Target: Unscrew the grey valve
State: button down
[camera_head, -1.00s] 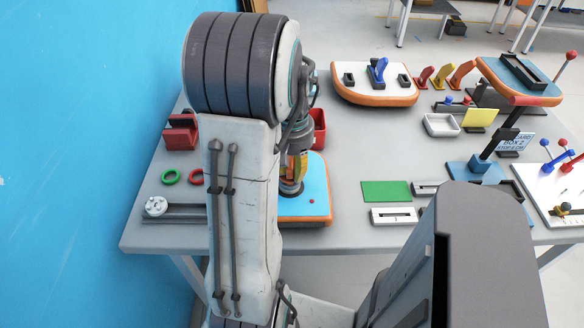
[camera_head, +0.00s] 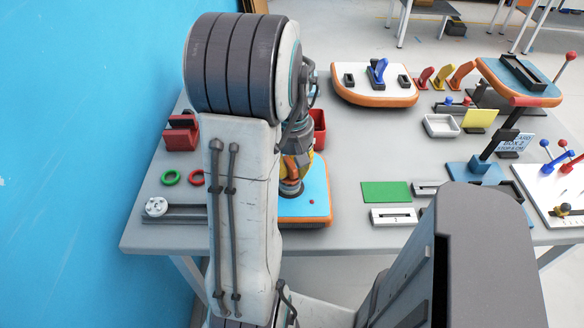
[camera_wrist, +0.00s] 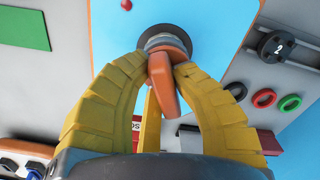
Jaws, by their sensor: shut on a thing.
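The grey valve (camera_wrist: 165,40) stands on the blue board, with a ringed grey body and an orange handle (camera_wrist: 163,82). The valve sits in a dark round seat. My gripper (camera_wrist: 162,66) has its yellow fingers closed around the orange handle, one on each side, with a third finger partly hidden behind it. In the head view my gripper (camera_head: 296,168) is above the blue board (camera_head: 316,178), and my own arm covers much of the board and most of the valve. The board has an orange rim.
A red bin (camera_head: 319,129) stands just behind the board. A green plate (camera_head: 386,191) and a slotted white block (camera_head: 394,216) lie to the right.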

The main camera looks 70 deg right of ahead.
jog(key=shift+a+f+n, duration=0.2)
jog(key=shift+f+n, duration=0.05)
jog(key=shift+n, duration=0.05)
jog(key=shift+n, duration=1.7)
jog(key=n, duration=0.3)
jog(key=shift+w+d, duration=0.1)
jog(key=shift+n, duration=0.4)
jog(key=shift+w+n, duration=0.1)
jog(key=shift+n, duration=1.4)
